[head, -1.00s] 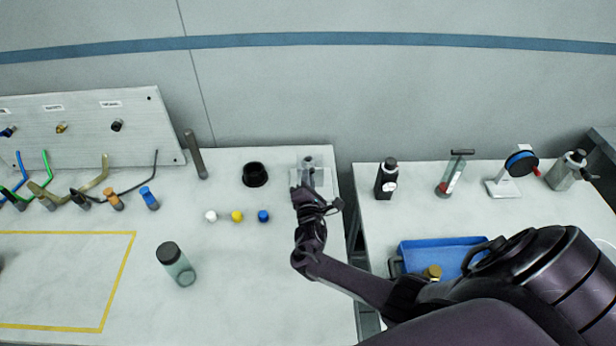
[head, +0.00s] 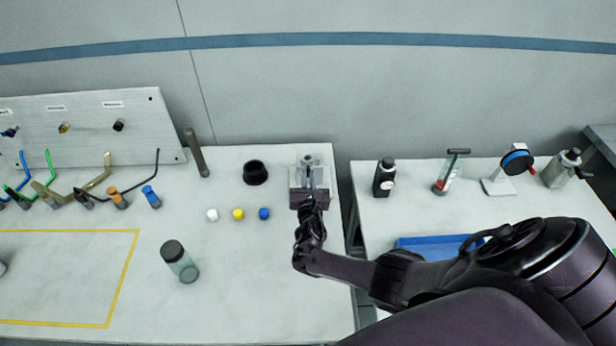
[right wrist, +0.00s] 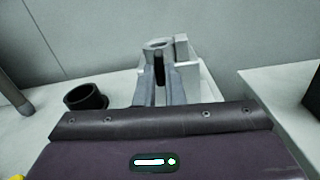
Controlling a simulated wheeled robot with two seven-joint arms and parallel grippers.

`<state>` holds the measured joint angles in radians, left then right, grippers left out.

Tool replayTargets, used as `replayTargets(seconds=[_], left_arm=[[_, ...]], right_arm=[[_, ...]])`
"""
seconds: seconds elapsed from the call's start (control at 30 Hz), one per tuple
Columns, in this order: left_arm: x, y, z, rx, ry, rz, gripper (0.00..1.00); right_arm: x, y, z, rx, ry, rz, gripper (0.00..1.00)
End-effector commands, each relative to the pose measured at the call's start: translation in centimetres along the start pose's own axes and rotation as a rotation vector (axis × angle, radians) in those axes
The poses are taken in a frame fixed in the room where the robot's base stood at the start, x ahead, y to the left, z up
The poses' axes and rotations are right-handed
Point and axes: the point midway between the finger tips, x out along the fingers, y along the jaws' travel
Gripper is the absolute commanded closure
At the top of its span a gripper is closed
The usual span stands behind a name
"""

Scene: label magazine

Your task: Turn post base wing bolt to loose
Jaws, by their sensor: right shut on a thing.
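The post base (head: 307,159) stands near the right end of the left table, a pale grey block with a round ring on top. It also shows in the right wrist view (right wrist: 184,48), straight ahead of the fingers. My right gripper (head: 311,183) reaches it from the front. Its two fingers (right wrist: 160,86) are close together at the front of the base, shut on the wing bolt. The bolt is mostly hidden between the fingers; its angle cannot be told. My left gripper is not in view.
A black cup (head: 255,173) stands left of the base, with white, yellow and blue caps (head: 263,213) in front. Across a gap, the right table holds a black bottle (head: 385,177) and a blue tray (head: 430,243), partly behind my arm.

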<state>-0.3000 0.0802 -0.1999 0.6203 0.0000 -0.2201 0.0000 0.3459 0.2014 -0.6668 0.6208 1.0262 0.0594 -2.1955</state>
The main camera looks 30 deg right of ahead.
Motion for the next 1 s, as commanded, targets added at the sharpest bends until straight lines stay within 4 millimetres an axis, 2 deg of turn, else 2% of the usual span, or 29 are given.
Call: replayTargets(seconds=[0.3, 0.77, 0.8, 0.97, 1.0], left_arm=[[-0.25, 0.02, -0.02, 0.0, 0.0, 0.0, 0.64], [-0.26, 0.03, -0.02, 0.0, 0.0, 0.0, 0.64], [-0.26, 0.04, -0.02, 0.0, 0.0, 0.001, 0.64], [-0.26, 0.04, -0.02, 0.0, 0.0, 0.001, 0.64], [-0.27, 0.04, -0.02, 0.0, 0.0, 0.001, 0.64]], right_arm=[[-0.22, -0.04, -0.39, -0.1, 0.009, 0.002, 1.0], [-0.27, -0.08, -0.48, -0.115, 0.011, 0.002, 1.0], [-0.27, -0.08, -0.49, -0.115, 0.011, 0.002, 0.9], [-0.18, -0.07, -0.34, -0.113, 0.007, 0.001, 0.69], [-0.16, -0.07, -0.3, -0.113, 0.007, 0.001, 0.69]])
